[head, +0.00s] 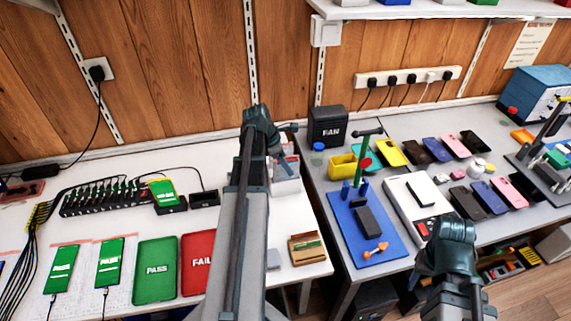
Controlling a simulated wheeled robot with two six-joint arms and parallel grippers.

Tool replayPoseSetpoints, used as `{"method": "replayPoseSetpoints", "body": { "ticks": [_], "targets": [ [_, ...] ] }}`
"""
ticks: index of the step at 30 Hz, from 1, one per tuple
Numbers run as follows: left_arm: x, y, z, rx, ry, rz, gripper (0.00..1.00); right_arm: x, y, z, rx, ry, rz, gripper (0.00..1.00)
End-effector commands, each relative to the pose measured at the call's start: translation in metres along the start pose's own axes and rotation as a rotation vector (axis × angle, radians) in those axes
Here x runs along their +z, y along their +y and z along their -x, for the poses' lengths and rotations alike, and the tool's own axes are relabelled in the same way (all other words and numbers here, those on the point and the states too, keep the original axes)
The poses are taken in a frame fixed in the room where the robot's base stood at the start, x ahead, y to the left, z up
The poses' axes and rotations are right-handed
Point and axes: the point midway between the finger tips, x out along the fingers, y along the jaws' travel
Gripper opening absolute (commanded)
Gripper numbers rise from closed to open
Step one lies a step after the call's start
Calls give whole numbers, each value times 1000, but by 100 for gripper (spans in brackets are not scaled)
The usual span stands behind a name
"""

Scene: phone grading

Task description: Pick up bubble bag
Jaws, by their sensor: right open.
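I cannot make out a bubble bag in the head view. The arm hides part of these bins, and the jaws are too small and overlapped to read. My right arm comes in at the lower right, in front of the right bench. The right gripper (424,283) is low there, open, with nothing seen in it.
Green PASS (155,270) and red FAIL (198,262) trays lie on the left bench, beside phones on cables. A blue mat (370,252), a white tray (407,221) and several coloured phones cover the right bench. A black FAN box (327,126) stands at the back.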

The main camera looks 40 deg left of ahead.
Motion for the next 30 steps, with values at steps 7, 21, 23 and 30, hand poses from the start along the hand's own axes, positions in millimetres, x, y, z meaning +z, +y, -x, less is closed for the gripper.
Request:
{"method": "replayPoseSetpoints", "body": {
  "ticks": [7,21,23,30],
  "targets": [
    [0,0,0,0,0,0,13,0,0,0,0,0,0,50],
    [1,0,2,0,0,0,0,0,0,2,0,0,0,50],
    [1,0,3,0,0,0,0,0,0,3,0,0,0,50],
    [2,0,4,0,0,0,0,0,0,4,0,0,0,50]
  ]
}}
